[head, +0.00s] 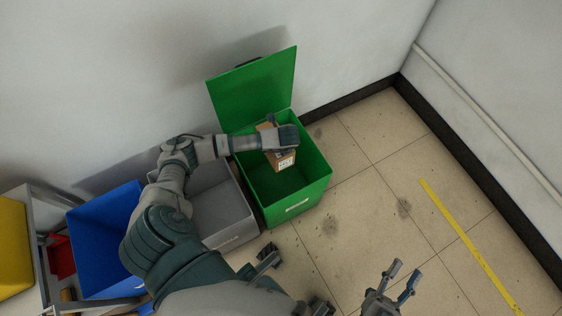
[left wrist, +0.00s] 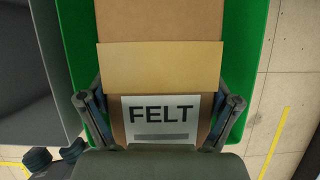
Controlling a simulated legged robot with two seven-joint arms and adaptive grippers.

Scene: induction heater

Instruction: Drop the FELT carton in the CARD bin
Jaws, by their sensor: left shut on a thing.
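The brown FELT carton (head: 284,162) is held at the mouth of the open green bin (head: 312,185). In the left wrist view the carton (left wrist: 160,55) shows its white FELT label, with the green bin around it. My left gripper (left wrist: 160,108) has a finger on each side of the carton and is shut on it; in the head view my left gripper (head: 272,128) partly hides the carton. The green bin has a small front label, too small to read. My right gripper (head: 404,270) is open and empty above the floor, lower right.
A grey bin (head: 215,215) stands left of the green bin, and a blue bin (head: 95,235) further left, partly behind my left arm. The green lid (head: 252,88) stands raised against the wall. A yellow container (head: 14,245) is at far left. Floor to the right is clear.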

